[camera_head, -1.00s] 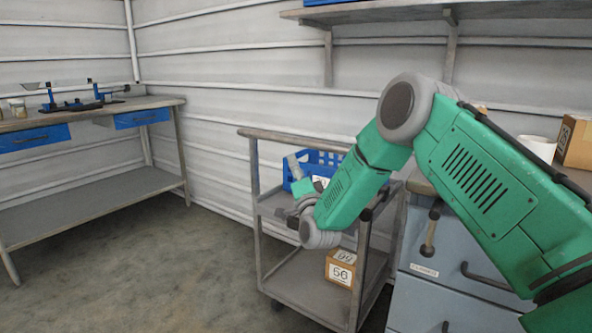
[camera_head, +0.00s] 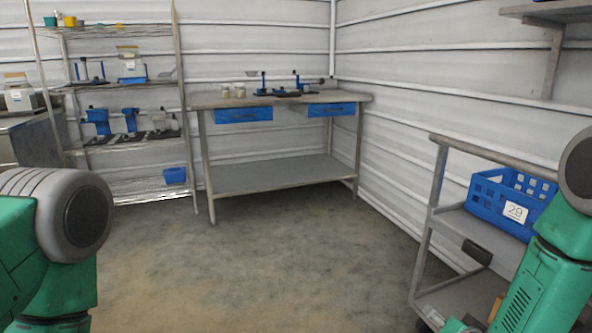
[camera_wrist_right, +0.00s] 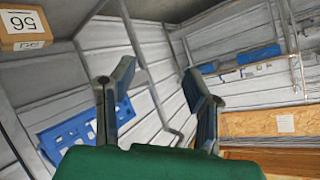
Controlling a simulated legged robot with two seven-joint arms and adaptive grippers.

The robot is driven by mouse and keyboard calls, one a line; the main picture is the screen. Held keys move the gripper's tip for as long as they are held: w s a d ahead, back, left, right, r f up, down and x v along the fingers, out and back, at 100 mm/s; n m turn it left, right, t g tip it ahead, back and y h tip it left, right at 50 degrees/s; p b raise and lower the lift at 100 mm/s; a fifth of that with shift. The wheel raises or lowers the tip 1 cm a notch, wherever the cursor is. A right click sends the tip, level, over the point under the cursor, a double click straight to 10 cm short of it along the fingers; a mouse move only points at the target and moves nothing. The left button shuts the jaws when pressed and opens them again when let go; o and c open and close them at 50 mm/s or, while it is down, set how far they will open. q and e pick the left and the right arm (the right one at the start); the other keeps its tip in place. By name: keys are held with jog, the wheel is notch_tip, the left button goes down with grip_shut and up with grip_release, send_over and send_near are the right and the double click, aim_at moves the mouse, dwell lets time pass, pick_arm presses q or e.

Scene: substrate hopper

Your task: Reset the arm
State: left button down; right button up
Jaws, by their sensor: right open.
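My right arm, green with a grey joint, enters the head view at the right edge in front of the cart.
The grey cart (camera_head: 432,215) stands at the right with a blue crate (camera_head: 490,200), also in the wrist view (camera_wrist_right: 75,132). A box marked 56 (camera_wrist_right: 25,40) shows there. A workbench (camera_head: 285,173) and shelves (camera_head: 140,188) stand behind. The middle floor (camera_head: 265,265) is clear.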

jog(key=s+a+f+n+g+y, duration=0.1)
jog(key=s+a+f+n+g, duration=0.15)
jog(key=s+f, duration=0.45)
jog(key=s+a+f+n+g, duration=0.2)
jog(key=s+f+g, duration=0.15)
jog(key=s, duration=0.65)
jog(key=s+n+g, duration=0.4)
jog(key=s+g, duration=0.2)
jog(key=s, duration=1.2)
notch_tip(320, 180, up, 12)
jog(key=p, duration=1.3)
jog(key=shift+s, duration=0.2)
jog(key=shift+w, duration=0.1)
